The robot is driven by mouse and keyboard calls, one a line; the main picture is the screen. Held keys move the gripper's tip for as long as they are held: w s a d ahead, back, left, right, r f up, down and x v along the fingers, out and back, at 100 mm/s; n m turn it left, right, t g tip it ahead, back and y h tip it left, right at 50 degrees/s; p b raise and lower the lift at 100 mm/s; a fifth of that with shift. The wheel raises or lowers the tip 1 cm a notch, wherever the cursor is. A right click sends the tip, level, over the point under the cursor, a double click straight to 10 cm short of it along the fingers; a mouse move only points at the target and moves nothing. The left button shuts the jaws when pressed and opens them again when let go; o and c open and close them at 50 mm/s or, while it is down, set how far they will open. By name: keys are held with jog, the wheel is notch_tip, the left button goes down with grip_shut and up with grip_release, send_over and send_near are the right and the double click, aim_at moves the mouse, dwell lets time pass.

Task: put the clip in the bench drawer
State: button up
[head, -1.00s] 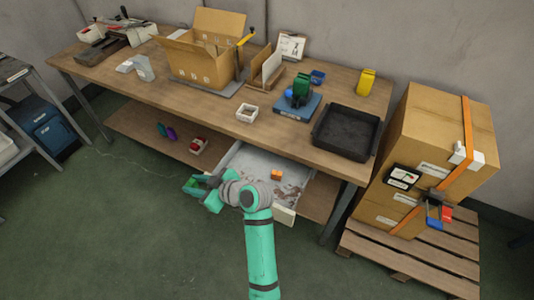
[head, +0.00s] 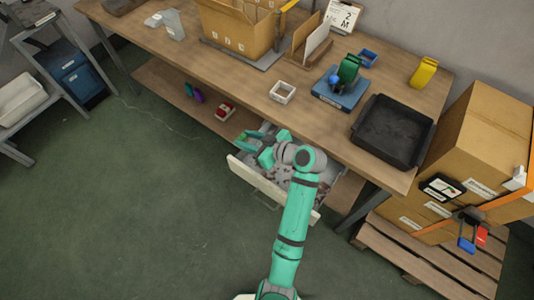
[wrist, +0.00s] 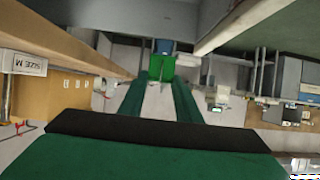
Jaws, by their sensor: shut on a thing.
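My gripper (head: 250,140) is shut on a small bright green clip (head: 242,137), which also shows at the fingertips in the wrist view (wrist: 161,69). Its outline is too small to tell clearly. The bench drawer (head: 258,184) is pulled out under the bench, its pale front facing the open floor. My gripper is by the drawer's left side in the head view, level with the bench edge in the picture; its height above the drawer is hard to tell. My arm covers much of the drawer's inside.
The bench (head: 232,86) overhangs the drawer's back. On it stand a black tray (head: 393,133), a blue scale (head: 342,90) with a green clip-like thing, and a yellow one (head: 423,72). A red-and-white item (head: 225,111) sits on the lower shelf. Floor is clear in front.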

jog(key=d+f, duration=0.3)
jog(key=f, duration=0.1)
jog(key=s+d+f, duration=0.1)
jog(key=d+f, duration=0.1)
jog(key=shift+d, duration=0.3)
jog(key=shift+d+f, duration=0.15)
jog(key=shift+f, duration=1.6)
jog(key=o, duration=1)
jog(key=shift+f, duration=0.1)
